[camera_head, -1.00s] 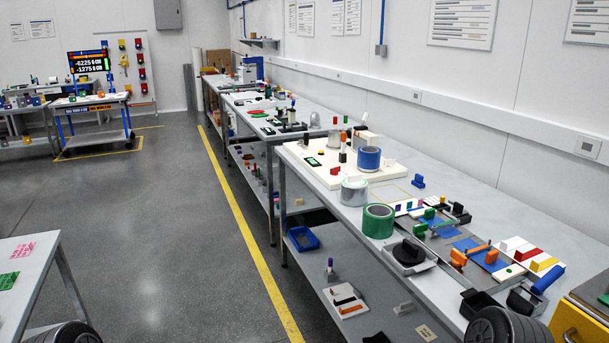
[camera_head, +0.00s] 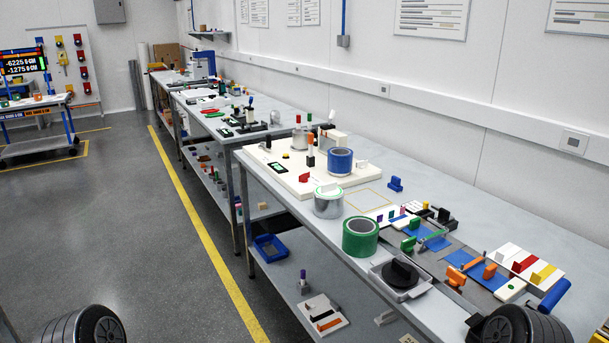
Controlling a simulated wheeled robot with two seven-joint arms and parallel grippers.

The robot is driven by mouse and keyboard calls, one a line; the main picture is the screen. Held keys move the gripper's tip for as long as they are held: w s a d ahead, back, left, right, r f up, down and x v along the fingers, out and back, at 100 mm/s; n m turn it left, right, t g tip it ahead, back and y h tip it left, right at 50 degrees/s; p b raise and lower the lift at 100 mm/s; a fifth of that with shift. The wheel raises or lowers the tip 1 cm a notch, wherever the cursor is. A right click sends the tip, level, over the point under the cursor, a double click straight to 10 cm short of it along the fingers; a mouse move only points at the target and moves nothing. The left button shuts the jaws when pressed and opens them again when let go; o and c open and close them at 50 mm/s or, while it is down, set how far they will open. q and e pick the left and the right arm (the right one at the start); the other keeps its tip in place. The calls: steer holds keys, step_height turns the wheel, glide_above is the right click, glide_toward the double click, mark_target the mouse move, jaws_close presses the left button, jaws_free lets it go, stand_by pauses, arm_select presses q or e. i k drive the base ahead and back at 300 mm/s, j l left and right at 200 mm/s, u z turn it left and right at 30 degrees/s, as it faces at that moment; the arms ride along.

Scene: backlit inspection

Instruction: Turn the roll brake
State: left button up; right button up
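A black round knob (camera_head: 400,272) sits on a light grey square base (camera_head: 386,286) near the front edge of the long bench. I cannot tell for certain whether this is the roll brake. Rolls of tape stand near it: a green roll (camera_head: 361,237) just behind and left, a silver-grey roll (camera_head: 328,202) further left, and a blue roll (camera_head: 340,162) on a white board (camera_head: 275,172). Neither of my grippers is in view.
Orange, green and blue fixtures (camera_head: 466,262) crowd the bench right of the knob, with a blue cylinder (camera_head: 555,295) at the right. A lower shelf holds a blue tray (camera_head: 269,248). The grey floor (camera_head: 150,240) left of the yellow line is clear.

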mark_target(303, 178)
steer(key=i+j+z, duration=0.1)
steer(key=z, duration=0.8)
steer(key=i+j+z, duration=0.2)
steer(key=j+z, duration=0.15)
steer(key=j, duration=0.2)
steer(key=i+j+z, duration=0.1)
steer(key=j+z, duration=0.25)
steer(key=j, duration=0.25)
steer(key=j+z, duration=0.35)
steer(key=j, duration=0.25)
steer(key=j+z, duration=0.1)
steer(key=j, duration=1.7)
